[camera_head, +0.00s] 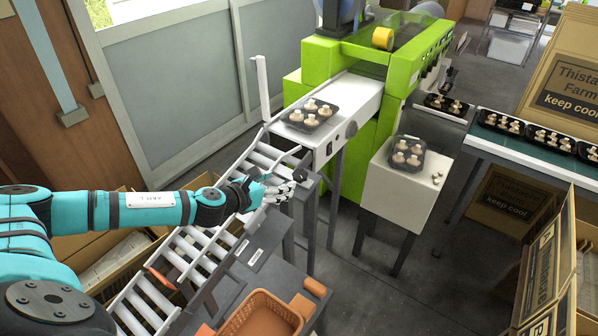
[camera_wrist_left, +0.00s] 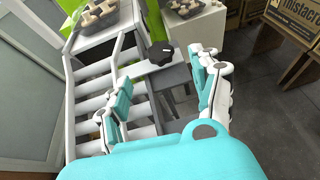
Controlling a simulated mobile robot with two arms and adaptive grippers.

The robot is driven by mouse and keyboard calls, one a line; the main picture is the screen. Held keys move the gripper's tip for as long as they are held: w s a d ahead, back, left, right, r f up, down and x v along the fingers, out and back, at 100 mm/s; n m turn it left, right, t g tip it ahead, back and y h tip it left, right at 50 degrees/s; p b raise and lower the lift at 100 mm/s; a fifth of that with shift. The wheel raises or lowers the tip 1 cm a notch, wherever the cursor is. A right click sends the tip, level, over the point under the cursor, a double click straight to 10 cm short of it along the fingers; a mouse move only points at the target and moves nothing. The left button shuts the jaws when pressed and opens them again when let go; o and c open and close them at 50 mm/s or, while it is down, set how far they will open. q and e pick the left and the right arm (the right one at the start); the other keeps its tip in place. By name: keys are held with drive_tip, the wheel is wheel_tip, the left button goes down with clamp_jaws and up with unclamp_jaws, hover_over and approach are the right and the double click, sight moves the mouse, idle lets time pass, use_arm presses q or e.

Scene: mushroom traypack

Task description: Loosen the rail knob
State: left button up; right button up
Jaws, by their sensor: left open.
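The black lobed rail knob (camera_wrist_left: 160,53) sits on a pale bracket beside the roller rail (camera_wrist_left: 95,100). In the head view the knob (camera_head: 303,173) shows small and dark just beyond my left gripper's fingertips. My left gripper (camera_head: 283,188) is open over the right side of the rail. In the left wrist view its two fingers (camera_wrist_left: 162,88) stand wide apart, with the knob ahead of the gap between them. The fingers look clear of the knob and hold nothing. My right gripper is not in view.
A green machine (camera_head: 322,62) stands at the rail's upper end, with a tray of mushrooms (camera_head: 312,115) on its white bed. A white stand (camera_head: 398,196) carries another mushroom tray. An orange basket (camera_head: 262,312) lies below the rail. Cardboard boxes (camera_head: 560,75) are at the right.

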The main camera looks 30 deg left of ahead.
sight(298, 175)
use_arm(q)
drive_tip(key=x, duration=0.9)
drive_tip(key=shift+w+f, duration=0.1)
drive_tip(key=shift+w, duration=0.15)
drive_tip(key=shift+w+d+f, duration=0.1)
drive_tip(key=shift+w+f, duration=0.05)
drive_tip(key=shift+w, duration=0.15)
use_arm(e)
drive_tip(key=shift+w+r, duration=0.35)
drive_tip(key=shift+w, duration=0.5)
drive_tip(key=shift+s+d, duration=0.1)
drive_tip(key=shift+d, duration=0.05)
use_arm(q)
drive_tip(key=shift+c, duration=1.2)
drive_tip(key=c, duration=0.9)
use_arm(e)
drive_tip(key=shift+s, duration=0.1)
